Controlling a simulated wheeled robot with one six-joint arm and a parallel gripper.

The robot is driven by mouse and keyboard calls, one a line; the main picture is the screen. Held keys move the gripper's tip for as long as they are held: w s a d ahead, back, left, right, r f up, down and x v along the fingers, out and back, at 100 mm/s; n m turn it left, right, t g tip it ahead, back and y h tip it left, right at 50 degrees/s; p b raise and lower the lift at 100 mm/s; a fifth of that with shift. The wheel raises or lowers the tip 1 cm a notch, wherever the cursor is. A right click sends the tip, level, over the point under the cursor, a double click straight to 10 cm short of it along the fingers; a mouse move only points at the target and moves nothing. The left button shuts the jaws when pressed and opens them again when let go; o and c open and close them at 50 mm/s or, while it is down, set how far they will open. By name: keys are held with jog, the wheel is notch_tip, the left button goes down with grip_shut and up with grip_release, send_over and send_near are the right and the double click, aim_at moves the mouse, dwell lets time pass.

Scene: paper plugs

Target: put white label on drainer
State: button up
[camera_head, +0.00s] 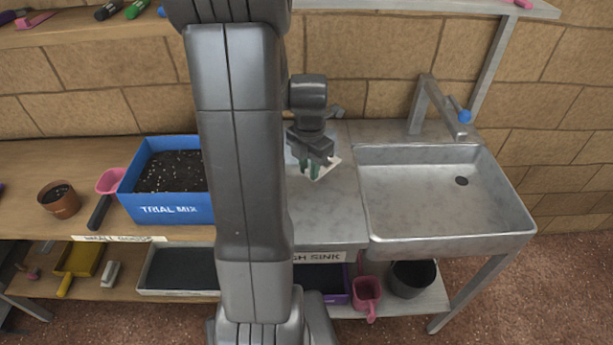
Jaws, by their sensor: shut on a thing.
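My gripper (311,165) points down over the grey metal drainer (330,215), the flat top left of the sink basin. It is shut on a thin white piece, which looks like the white label (328,168). The label's pale edge shows to the right of the fingers, and the rest is partly hidden by them. Green shows at the fingertips. I cannot tell whether the label touches the drainer or is held just above it.
The sink basin (430,195) with its tap (440,108) is at right. A blue box of soil marked TRIAL MIX (165,208), a pink scoop (111,182) and a brown pot (60,199) stand on the wooden bench. My arm hides the middle. The drainer's front is clear.

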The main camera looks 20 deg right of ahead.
aim_at(309, 176)
jog(key=shift+f, duration=2.35)
jog(key=shift+f, duration=0.15)
jog(key=o, duration=0.9)
jog(key=shift+o, duration=0.2)
notch_tip(309, 176, up, 12)
jog(key=shift+r, duration=0.2)
